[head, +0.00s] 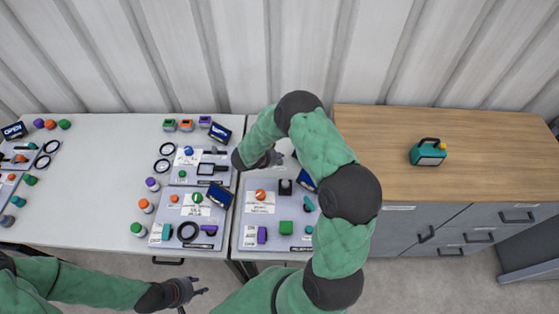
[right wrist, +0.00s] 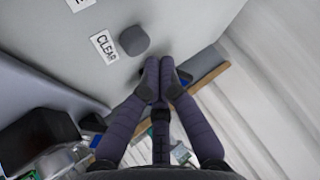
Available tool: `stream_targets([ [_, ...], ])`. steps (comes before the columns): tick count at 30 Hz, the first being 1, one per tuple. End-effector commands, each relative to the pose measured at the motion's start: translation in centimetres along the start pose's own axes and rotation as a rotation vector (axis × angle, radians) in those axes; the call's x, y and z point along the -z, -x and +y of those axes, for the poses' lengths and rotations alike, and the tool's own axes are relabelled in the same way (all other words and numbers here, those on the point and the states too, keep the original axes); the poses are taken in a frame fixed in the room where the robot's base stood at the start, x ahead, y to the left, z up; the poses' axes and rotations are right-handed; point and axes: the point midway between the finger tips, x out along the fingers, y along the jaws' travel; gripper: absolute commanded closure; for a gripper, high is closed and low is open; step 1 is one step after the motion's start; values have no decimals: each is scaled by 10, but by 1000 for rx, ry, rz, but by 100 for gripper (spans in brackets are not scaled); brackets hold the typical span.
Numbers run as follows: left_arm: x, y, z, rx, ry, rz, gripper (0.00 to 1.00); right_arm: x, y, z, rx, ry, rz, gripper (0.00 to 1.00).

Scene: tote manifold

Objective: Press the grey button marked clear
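The grey button (right wrist: 134,40) is a round knob on a pale panel in the right wrist view. The CLEAR label (right wrist: 105,47) is beside it on its left. My right gripper (right wrist: 160,68) has its fingertips together, with nothing visible between them. The tips are just below and right of the button in the picture; whether they touch it I cannot tell. In the head view my right gripper (head: 277,157) is over the back of the right panel, and I cannot make out the button there. My left gripper (head: 203,287) is in front of the table, empty, with fingers apart.
The white table (head: 95,205) carries panels with coloured knobs, rings, small screens and several loose bottles. A wooden-topped cabinet (head: 480,165) at the right holds a teal lantern-like device (head: 428,153). A corrugated wall (head: 150,60) stands behind. My right arm hides part of the right panel.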

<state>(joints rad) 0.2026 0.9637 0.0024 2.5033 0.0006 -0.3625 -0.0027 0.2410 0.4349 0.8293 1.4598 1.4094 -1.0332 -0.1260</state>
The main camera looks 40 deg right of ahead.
Motion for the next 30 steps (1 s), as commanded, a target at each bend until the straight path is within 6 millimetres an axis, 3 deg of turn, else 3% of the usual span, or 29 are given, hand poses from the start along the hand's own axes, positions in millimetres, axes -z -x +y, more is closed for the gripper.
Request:
stream_targets([
  [30, 0, -2, -1, 0, 0, 0, 60, -6, -6, 2, 0, 0, 0, 100],
])
